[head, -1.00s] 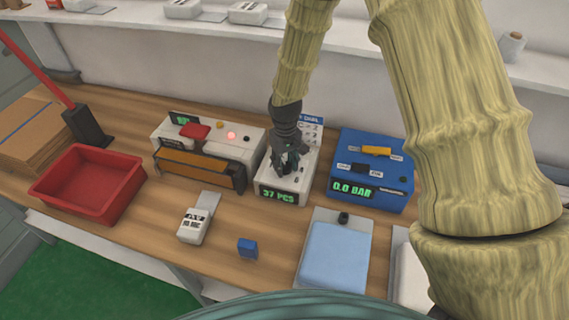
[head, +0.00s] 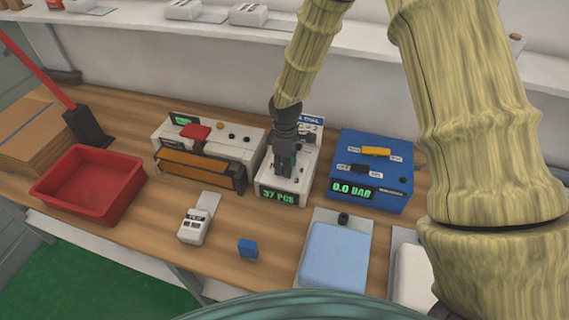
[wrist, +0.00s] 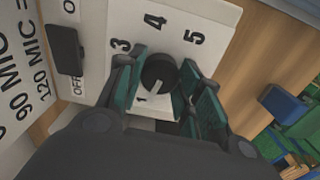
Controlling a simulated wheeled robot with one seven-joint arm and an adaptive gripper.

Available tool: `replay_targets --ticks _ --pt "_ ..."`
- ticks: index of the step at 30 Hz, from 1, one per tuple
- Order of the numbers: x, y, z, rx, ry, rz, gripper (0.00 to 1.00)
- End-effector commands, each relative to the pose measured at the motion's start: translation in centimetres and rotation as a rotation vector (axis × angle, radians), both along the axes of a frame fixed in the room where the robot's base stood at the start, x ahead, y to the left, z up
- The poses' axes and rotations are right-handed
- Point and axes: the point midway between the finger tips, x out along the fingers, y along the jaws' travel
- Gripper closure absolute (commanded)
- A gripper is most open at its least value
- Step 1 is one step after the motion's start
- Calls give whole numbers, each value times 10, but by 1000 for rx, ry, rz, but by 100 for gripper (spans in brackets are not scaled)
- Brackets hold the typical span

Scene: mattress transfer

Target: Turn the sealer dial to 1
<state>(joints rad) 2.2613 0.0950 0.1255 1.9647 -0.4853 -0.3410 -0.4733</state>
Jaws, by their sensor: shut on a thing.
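The dial (wrist: 158,72) is a round black knob on a white panel in the wrist view. The numbers 1, 3, 4 and 5 show around it; 2 is hidden. Its pale mark sits on the lower side, near the 1; I cannot tell its exact alignment. My gripper (wrist: 165,88) is shut on the knob, with a teal finger on each side. In the head view, my gripper (head: 284,172) points down onto the white box (head: 268,193) with a green "37 PCS" display, and hides the dial.
A black OFF switch (wrist: 64,50) and a printed card (wrist: 22,85) lie beside the dial. A white machine with an orange front (head: 195,165) stands left, a blue machine (head: 385,200) right. A red tray (head: 130,195) and a small blue block (head: 247,249) are on the bench.

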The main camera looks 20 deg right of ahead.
Motion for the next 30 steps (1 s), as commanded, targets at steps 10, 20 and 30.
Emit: replay_targets --ticks 10,20,30 --pt "6 -1 4 -1 -13 50 88" --pt "6 -1 4 -1 -13 50 61" --pt "2 -1 2 0 -5 49 42"
